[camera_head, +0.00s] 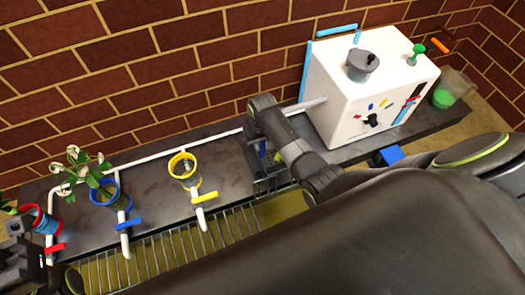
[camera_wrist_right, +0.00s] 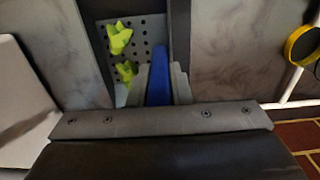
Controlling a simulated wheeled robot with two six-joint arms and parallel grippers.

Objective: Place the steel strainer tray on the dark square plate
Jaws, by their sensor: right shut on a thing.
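The steel strainer tray (camera_wrist_right: 147,32), a grey perforated sheet with yellow-green pieces on it, shows in the right wrist view. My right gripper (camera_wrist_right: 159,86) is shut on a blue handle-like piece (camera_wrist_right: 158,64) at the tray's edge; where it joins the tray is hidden. In the head view my right gripper (camera_head: 264,152) is over the middle of the counter, with the tray largely hidden by it. A dark strip (camera_wrist_right: 180,30) beside the tray may be part of the dark square plate; I cannot tell. My left gripper (camera_head: 34,256) is partly visible at the lower left edge.
The dark counter (camera_head: 150,190) carries a white box machine (camera_head: 360,95) at the right. Yellow (camera_head: 183,168), blue (camera_head: 105,193) and red (camera_head: 41,220) ringed pots with taps stand left, some with plants. A wire rack (camera_head: 190,245) runs along the front.

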